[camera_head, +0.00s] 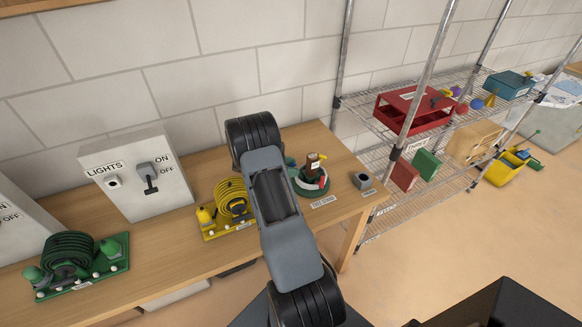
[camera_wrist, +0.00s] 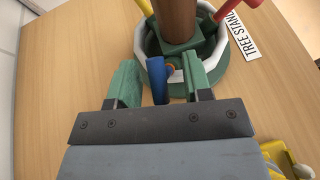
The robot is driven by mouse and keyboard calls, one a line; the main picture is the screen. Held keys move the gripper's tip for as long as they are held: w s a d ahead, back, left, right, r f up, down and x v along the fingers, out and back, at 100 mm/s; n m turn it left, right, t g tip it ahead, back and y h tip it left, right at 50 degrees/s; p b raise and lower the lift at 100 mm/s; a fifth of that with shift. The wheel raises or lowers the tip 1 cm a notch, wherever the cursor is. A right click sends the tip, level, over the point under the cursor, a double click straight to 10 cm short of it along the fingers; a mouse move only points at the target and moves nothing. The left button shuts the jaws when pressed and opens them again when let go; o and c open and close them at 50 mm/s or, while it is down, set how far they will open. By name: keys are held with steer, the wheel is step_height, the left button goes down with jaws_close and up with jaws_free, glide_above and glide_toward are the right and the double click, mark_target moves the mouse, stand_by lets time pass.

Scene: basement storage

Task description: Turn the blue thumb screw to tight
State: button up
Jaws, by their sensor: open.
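The blue thumb screw (camera_wrist: 157,80) shows in the wrist view on the near side of the tree stand (camera_wrist: 226,62). The stand is green with a white ring, and a brown trunk (camera_wrist: 176,20) rises from it. A yellow screw (camera_wrist: 145,6) and a red screw (camera_wrist: 240,10) show on its other sides. My gripper (camera_wrist: 159,64) is open, with one green finger on each side of the blue screw. Gaps show between the fingers and the screw. In the head view, the stand (camera_head: 318,189) is partly behind my arm, and the blue screw cannot be made out.
A grey holder (camera_head: 362,181) stands right of the stand near the table end. Left of my arm are a yellow hose reel (camera_head: 231,200), a lights switch box (camera_head: 140,190) and a green hose reel (camera_head: 75,260). A wire shelf with a red toolbox (camera_head: 415,108) stands beyond.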

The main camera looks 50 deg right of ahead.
jaws_close()
steer(key=shift+f+b, duration=0.1)
steer(key=shift+b, duration=0.25)
steer(key=shift+f+m+g+b, duration=0.1)
steer(key=shift+m+g+b, duration=0.3)
steer(key=shift+m+b, duration=0.45)
steer(key=shift+w+m+g+y+b, duration=0.1)
steer(key=shift+m+g+y+b, duration=0.35)
steer(key=shift+m+b, duration=0.4)
steer(key=m+b, duration=0.1)
steer(key=m, duration=0.1)
steer(key=m+g+y+b, duration=0.1)
steer(key=m, duration=0.1)
steer(key=shift+g, duration=0.25)
steer(key=shift+r+m+g+y+b, duration=0.2)
steer(key=shift+m+g+y+b, duration=0.5)
steer(key=shift+m, duration=0.7)
steer(key=shift+m+y, duration=0.25)
steer(key=shift+m, duration=0.05)
